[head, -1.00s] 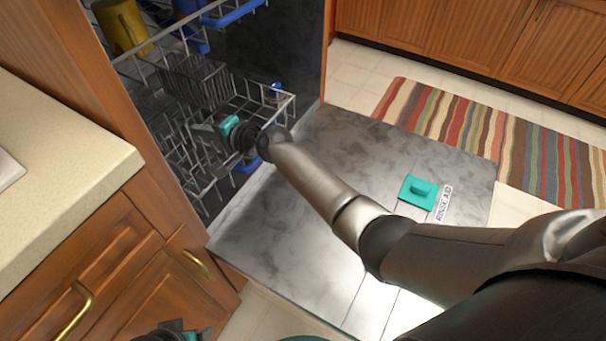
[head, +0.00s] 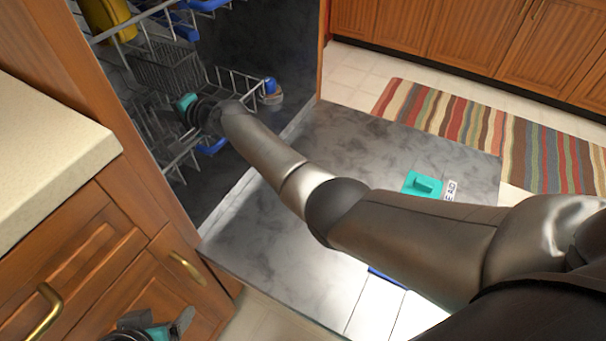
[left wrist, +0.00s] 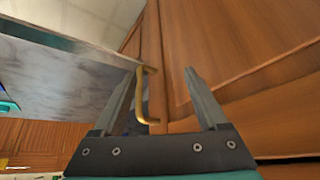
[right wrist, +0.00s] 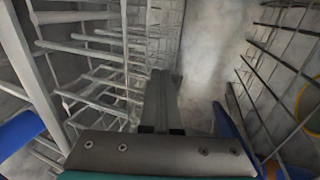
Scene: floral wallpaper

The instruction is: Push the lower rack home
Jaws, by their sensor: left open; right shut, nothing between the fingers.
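The lower rack (head: 240,82) is a grey wire rack with blue parts, low inside the open dishwasher. Its near end lies at the cavity's opening, short of most of the lowered door (head: 330,140). My right gripper (head: 182,104) reaches in over the rack and is shut and empty, partly hidden by its own wrist. In the right wrist view its closed fingers (right wrist: 162,100) point among the rack's wires (right wrist: 95,62); I cannot tell whether they touch. My left gripper (head: 168,326) is open and empty, low before the cabinet, with its fingers apart in the left wrist view (left wrist: 165,90).
The upper rack (head: 128,27) holds a yellow cup (head: 108,16) and blue items above the lower rack. A wooden cabinet with brass handles (head: 186,267) and a counter (head: 45,145) stand at left. A striped rug (head: 470,135) lies beyond the door.

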